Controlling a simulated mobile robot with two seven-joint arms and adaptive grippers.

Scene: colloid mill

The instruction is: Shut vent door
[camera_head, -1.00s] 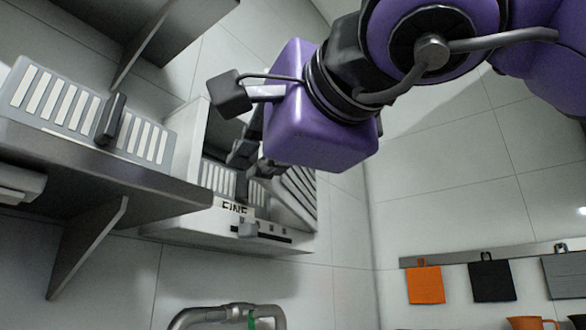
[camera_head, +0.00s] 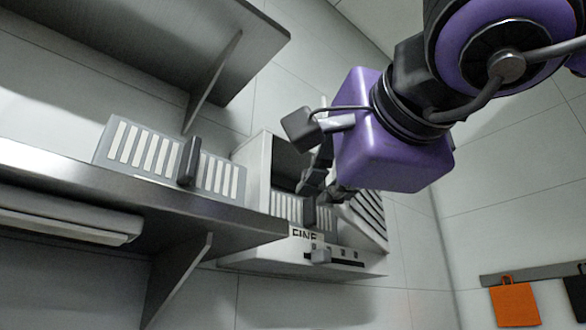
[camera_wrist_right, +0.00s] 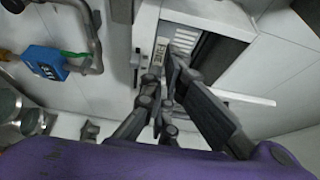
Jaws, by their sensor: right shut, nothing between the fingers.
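A white wall-mounted box (camera_head: 252,172) labelled FINE has a dark open front. A slotted panel with a dark upright handle (camera_head: 310,212) sits low in that front; I take it as the vent door. In the right wrist view the slotted panel (camera_wrist_right: 184,38) shows beyond my fingers. My right gripper (camera_head: 328,190) is shut and empty in front of the opening, close to the handle. I cannot tell whether it touches the handle. It also shows in the right wrist view (camera_wrist_right: 168,80), covering part of the panel. My left gripper is not in view.
A similar slotted panel (camera_head: 150,152) with a dark handle stands on the metal shelf (camera_head: 100,190) to the left. Another shelf (camera_head: 190,30) hangs above. An orange cloth (camera_head: 514,303) hangs at the right. The right wrist view shows a blue object (camera_wrist_right: 44,64) beside a pipe.

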